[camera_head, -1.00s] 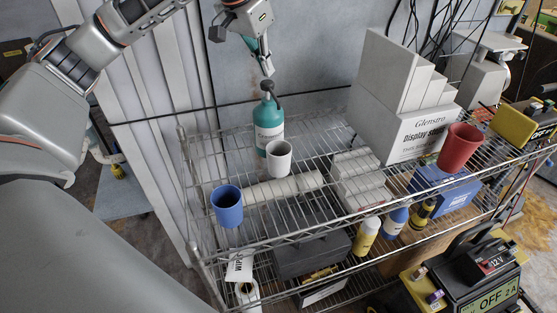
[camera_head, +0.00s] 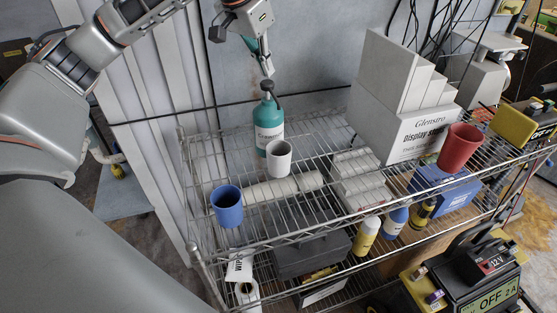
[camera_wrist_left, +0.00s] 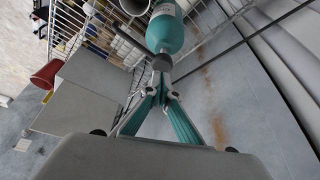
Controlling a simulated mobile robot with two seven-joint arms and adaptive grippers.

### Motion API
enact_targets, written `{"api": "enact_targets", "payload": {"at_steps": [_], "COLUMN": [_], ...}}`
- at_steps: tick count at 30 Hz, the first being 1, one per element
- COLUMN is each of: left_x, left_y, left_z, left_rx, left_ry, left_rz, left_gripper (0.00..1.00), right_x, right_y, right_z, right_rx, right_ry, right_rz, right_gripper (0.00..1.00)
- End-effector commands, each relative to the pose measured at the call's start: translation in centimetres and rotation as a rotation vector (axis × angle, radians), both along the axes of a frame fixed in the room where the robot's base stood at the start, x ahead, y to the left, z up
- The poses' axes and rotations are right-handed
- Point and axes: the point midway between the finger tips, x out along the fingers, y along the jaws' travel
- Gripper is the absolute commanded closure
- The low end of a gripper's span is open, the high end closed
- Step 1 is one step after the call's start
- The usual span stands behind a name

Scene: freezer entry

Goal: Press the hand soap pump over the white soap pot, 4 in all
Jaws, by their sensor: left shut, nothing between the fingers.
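The hand soap pump is a teal bottle (camera_head: 268,128) with a white label and dark pump head, upright on the top wire shelf near the back. It also shows in the left wrist view (camera_wrist_left: 166,34). The white soap pot (camera_head: 279,158) stands upright just in front of the bottle, under the pump's nozzle side; its inside is mostly hidden. My left gripper (camera_head: 268,74) points down with its teal fingers shut and empty, right above the pump head. In the left wrist view the fingertips (camera_wrist_left: 160,88) meet close to the dark pump head; I cannot tell if they touch it.
A blue cup (camera_head: 227,206) stands at the shelf's front left. A red cup (camera_head: 459,147) and white Glenstro boxes (camera_head: 411,131) stand to the right. The wall (camera_head: 300,60) is close behind the bottle. Bottles and cases fill the lower shelf. Bare wire lies right of the white pot.

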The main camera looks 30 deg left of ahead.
Motion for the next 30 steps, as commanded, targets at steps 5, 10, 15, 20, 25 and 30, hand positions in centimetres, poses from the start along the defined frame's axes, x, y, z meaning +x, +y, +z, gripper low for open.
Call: {"api": "enact_targets", "payload": {"at_steps": [5, 10, 15, 20, 25, 30], "left_x": [0.0, 0.0, 0.0, 0.0, 0.0, -0.1], "left_y": [0.0, 0.0, 0.1, 0.0, 0.0, 0.0], "left_z": [-0.6, -1.1, -1.7, -2.2, -2.8, -3.4], "left_rx": [0.0, 0.001, 0.0, 0.0, 0.0, 0.001], "left_ry": [0.002, 0.001, 0.002, 0.002, 0.002, 0.004], "left_rz": [0.0, 0.0, 0.0, 0.0, 0.0, 0.0], "left_gripper": [1.0, 1.0, 1.0, 1.0, 1.0, 1.0], "right_x": [0.0, 0.0, 0.0, 0.0, 0.0, 0.0], "right_y": [0.1, 0.1, 0.1, 0.1, 0.0, 0.0], "right_z": [0.0, 0.0, 0.0, 0.0, 0.0, 0.0], "right_rx": [0.002, 0.002, 0.002, 0.001, 0.001, 0.001], "right_ry": [0.0, 0.0, 0.0, 0.001, 0.001, 0.001], "right_rz": [-0.001, -0.001, -0.001, -0.001, -0.001, -0.002], "right_gripper": [0.6, 0.6, 0.6, 0.6, 0.6, 0.6]}}
